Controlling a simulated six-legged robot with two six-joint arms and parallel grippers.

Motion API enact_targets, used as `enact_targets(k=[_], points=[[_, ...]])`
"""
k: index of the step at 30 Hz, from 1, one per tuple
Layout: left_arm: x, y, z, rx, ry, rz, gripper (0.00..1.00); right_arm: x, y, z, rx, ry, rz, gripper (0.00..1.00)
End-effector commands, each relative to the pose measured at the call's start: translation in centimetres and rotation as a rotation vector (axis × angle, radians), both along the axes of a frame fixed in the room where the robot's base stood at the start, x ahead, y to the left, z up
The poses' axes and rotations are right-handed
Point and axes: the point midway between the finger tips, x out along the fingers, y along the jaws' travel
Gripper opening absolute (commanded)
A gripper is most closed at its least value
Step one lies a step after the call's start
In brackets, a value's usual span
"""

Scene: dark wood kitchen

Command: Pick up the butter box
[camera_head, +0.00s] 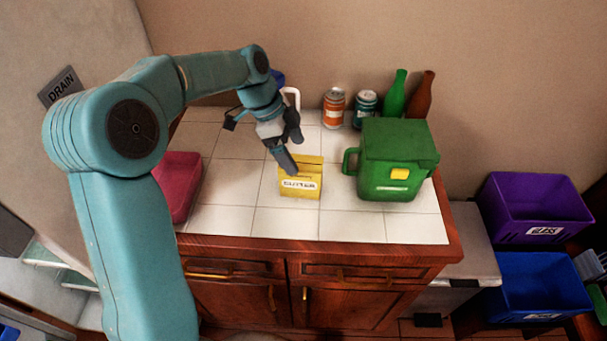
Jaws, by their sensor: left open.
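The yellow butter box (302,189) stands upright on the white tiled counter, near its middle, with a white label on its front. My left gripper (292,153) is open and empty. It points down just above and behind the box's upper left part, and one dark finger overlaps the box's top edge in the picture. I cannot tell whether that finger touches the box. My right gripper is not in view.
A green box-shaped container with a handle (392,172) stands right of the butter box. A pink-red bin (180,187) is at left. Cans (334,109) and bottles (394,98) stand at the back. The tiles (286,222) in front are clear. Purple (536,207) and blue (540,285) bins are at right.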

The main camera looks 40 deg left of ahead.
Motion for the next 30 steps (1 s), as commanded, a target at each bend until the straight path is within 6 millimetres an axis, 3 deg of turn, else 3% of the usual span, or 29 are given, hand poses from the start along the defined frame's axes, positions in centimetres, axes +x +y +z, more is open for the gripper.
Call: enact_targets(k=[8, 17, 30], points=[[0.6, -1.1, -2.4, 0.000, 0.001, 0.000, 0.88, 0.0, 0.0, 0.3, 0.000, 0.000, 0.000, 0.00], [1.3, -2.8, -6.4, 0.000, 0.001, 0.000, 0.88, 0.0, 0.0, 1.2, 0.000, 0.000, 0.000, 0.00], [1.4, -2.8, -6.8, 0.000, -0.001, 0.000, 0.88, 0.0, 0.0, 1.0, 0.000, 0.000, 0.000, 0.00]])
